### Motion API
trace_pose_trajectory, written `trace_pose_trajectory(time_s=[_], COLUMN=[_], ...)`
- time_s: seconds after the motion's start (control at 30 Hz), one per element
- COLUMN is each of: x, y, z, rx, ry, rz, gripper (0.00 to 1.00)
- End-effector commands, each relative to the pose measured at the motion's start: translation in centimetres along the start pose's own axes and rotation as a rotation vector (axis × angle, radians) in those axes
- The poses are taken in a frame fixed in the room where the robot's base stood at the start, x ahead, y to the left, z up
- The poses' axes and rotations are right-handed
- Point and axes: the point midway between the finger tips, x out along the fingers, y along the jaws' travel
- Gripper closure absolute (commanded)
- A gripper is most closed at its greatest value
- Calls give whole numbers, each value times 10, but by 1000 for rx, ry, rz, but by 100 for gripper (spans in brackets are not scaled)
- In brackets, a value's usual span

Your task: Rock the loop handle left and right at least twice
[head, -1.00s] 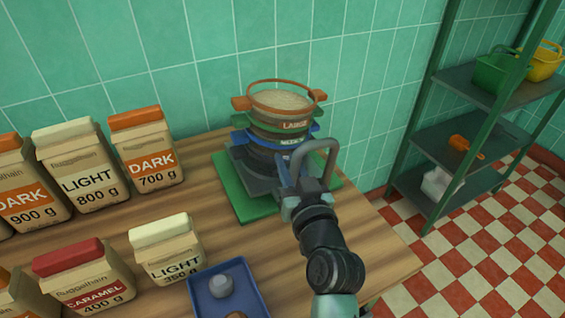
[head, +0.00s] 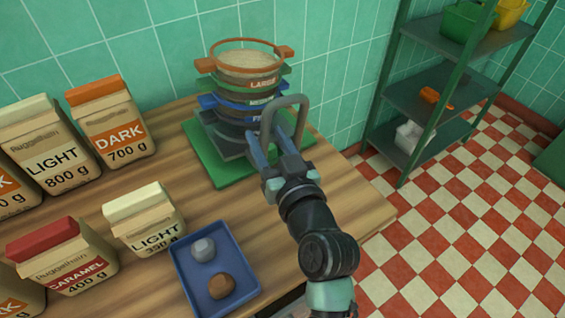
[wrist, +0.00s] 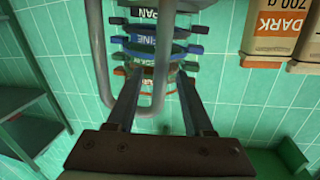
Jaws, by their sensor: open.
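The loop handle (head: 297,99) is a grey bent bar standing up at the front right of the sieve stack (head: 250,82). In the wrist view the loop handle (wrist: 102,75) hangs in from the top, and its right leg shows between my fingers. The stack has orange, green and blue sieves over a grey pan, with grainy stuff in the top one; it also shows in the wrist view (wrist: 155,45). My gripper (head: 275,135) is open, its fingers pointing at the stack around part of the loop. In the wrist view my gripper (wrist: 160,76) shows a wide gap; I see no grip on the bar.
The stack stands on a green mat (head: 205,165) near the wooden table's (head: 350,195) back right edge. Several paper bags (head: 112,130) stand to the left. A blue tray (head: 180,265) with two lumps lies in front. A green shelf rack (head: 465,65) stands right.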

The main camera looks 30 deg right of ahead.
Motion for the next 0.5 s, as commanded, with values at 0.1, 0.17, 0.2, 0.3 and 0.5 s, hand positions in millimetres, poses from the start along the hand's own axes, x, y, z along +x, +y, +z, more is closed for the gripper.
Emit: trace_pose_trajectory(time_s=[0.1,0.17,0.2,0.3,0.5], x=[-28,-40,-47,-63,-79], y=[0,1,1,0,0], z=[2,2,2,2,0], rx=[0,-1,-1,0,0], ry=[-3,-3,-2,-2,-1], rz=[1,2,2,1,0], gripper=[48,48,48,48,48])
